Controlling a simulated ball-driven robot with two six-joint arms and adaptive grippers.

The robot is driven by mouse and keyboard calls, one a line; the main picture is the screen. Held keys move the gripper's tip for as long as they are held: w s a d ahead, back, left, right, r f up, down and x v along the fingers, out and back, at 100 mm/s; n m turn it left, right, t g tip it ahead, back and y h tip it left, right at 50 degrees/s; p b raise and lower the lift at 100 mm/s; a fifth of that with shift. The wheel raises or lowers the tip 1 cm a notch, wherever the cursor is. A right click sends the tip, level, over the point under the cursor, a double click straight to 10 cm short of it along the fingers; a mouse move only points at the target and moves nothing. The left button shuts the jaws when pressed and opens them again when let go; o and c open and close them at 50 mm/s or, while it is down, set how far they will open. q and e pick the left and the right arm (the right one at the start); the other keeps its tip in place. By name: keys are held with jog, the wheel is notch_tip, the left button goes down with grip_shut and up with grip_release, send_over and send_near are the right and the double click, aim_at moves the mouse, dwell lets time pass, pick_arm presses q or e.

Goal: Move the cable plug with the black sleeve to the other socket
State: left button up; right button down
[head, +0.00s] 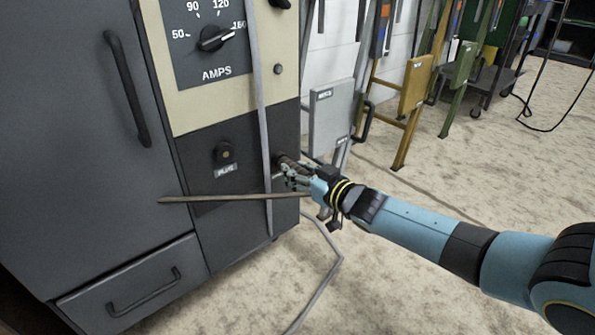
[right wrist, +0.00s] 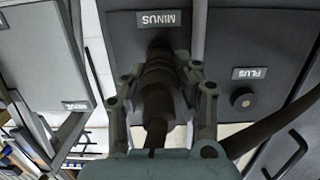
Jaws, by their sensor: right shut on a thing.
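The cable plug with the dark sleeve (right wrist: 158,90) is between the fingers of my right gripper (head: 289,170), which is shut on it at the machine's dark lower panel. In the right wrist view the plug points at the panel below the MINUS label (right wrist: 158,19). The plug covers the socket there, so I cannot tell whether it is seated. The other socket, a round dark fitting (head: 224,153), sits above the PLUS label (head: 226,170) to the left and looks empty. A brownish cable (head: 225,198) runs left from near my gripper. My left gripper is not in view.
The grey machine (head: 75,140) has an AMPS dial (head: 215,38) and drawer handles. A grey cable (head: 262,110) hangs down its front beside my gripper, and a grey line lies on the floor. Labelled stands (head: 332,115) are behind to the right.

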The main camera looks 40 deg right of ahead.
jog(key=shift+s+p, duration=0.1)
jog(key=shift+p, duration=0.3)
dwell(0.8)
jog(key=shift+w, duration=0.2)
dwell(0.5)
jog(key=c, duration=0.8)
grip_release()
jog(key=shift+o, duration=0.4)
jog(key=o, duration=0.5)
